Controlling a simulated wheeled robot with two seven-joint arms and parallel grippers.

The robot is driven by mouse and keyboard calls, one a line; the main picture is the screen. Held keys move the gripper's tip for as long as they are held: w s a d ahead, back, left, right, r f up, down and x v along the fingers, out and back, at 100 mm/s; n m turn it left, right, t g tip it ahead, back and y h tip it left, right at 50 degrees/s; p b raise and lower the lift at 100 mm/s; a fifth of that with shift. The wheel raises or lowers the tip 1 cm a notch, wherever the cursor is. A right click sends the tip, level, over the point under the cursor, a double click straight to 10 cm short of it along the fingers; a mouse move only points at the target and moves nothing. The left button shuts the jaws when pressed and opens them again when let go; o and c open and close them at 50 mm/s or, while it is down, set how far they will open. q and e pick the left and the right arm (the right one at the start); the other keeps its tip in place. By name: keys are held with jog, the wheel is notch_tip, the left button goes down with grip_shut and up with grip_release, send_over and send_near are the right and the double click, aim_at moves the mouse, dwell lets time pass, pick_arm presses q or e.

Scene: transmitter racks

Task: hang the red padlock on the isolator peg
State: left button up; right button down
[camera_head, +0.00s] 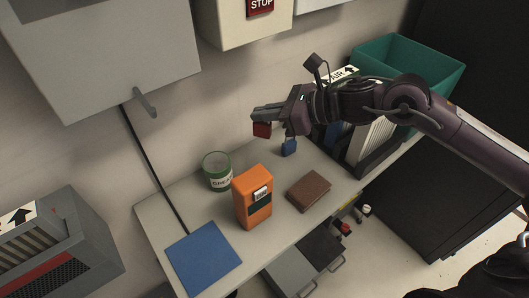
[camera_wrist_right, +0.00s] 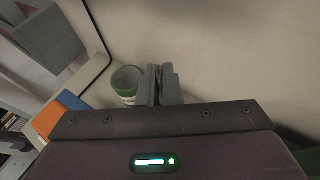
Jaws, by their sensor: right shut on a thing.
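The red padlock (camera_head: 261,130) hangs from the fingertips of my right gripper (camera_head: 258,114), which is shut on it above the back of the shelf. The wrist view shows the shut fingers (camera_wrist_right: 161,84), but the padlock is hidden there. The isolator peg (camera_head: 147,102) is a grey curved hook on the front of a grey wall box (camera_head: 100,60), to the left of the gripper and well apart from it. I cannot make out the peg in the wrist view. My left gripper is not in view.
On the shelf (camera_head: 160,207) stand a green-and-white cup (camera_head: 217,171), an orange handheld device (camera_head: 252,197), a brown wallet-like block (camera_head: 309,191), a blue padlock (camera_head: 289,148) and a blue mat (camera_head: 203,260). A green bin (camera_head: 436,67) is at right. Open air separates gripper and peg.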

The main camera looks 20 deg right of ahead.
notch_tip(320, 180, down, 12)
dwell(0.4)
